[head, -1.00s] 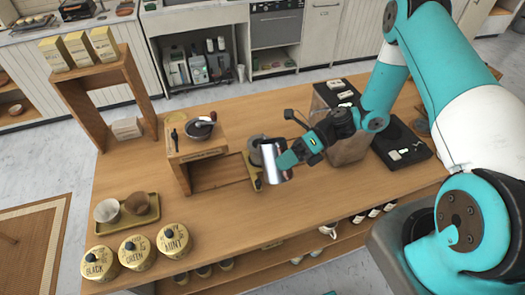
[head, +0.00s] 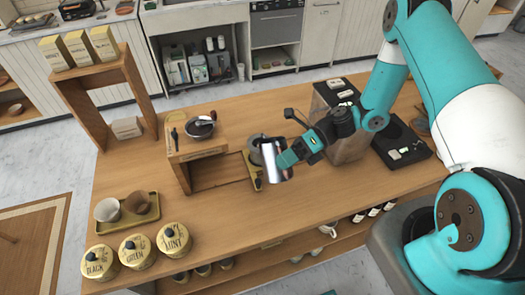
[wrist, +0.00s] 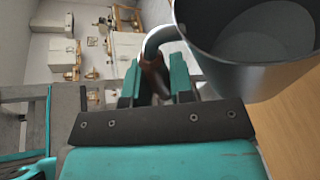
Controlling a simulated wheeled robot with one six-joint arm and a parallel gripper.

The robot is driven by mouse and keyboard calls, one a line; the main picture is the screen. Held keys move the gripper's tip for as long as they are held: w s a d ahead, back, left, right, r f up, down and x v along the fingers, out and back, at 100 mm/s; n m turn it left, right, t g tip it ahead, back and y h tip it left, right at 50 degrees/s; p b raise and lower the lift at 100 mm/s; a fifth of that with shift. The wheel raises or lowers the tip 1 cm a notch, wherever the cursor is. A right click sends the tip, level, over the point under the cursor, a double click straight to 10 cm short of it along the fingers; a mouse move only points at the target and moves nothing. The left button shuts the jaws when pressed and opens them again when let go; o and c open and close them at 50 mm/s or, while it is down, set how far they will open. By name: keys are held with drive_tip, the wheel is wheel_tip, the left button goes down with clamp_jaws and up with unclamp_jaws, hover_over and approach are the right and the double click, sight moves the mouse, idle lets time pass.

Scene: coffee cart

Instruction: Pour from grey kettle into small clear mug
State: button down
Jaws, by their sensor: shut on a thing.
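The grey kettle (head: 273,164) is a shiny metal vessel held above the middle of the wooden cart. My gripper (head: 287,158) is shut on its handle, at the kettle's right side. In the wrist view the kettle (wrist: 235,75) is at the upper right, its open top and grey inside showing. Its curved handle, with a brown grip, sits between the teal fingers of my gripper (wrist: 157,85). I cannot pick out the small clear mug for certain. A pale cup (head: 107,210) stands beside a brown cup (head: 138,202) on a tray at the left.
A wooden stand (head: 190,172) is left of the kettle, with a grey container (head: 254,146) close behind the kettle. Several yellow tins (head: 137,251) line the front left. A black tray (head: 405,150) is at the right. The cart top in front of the kettle is clear.

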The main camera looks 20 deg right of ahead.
drive_tip(key=shift+f, duration=0.1)
drive_tip(key=shift+s+f+n+b, duration=0.35)
drive_tip(key=shift+f+n+b, duration=0.2)
drive_tip(key=shift+f, duration=0.3)
idle(0.4)
drive_tip(key=shift+w+r+m+p, duration=0.15)
drive_tip(key=shift+r+m+p, duration=0.1)
drive_tip(key=shift+r+p, duration=0.2)
drive_tip(key=shift+w+r, duration=0.15)
drive_tip(key=shift+r, duration=0.25)
drive_tip(key=shift+r+p, duration=0.1)
drive_tip(key=shift+p, duration=0.3)
drive_tip(key=shift+w+r+m, duration=0.2)
drive_tip(key=shift+r+m, duration=0.05)
drive_tip(key=shift+m, duration=0.15)
drive_tip(key=shift+r+p, duration=0.15)
drive_tip(key=shift+p, duration=0.2)
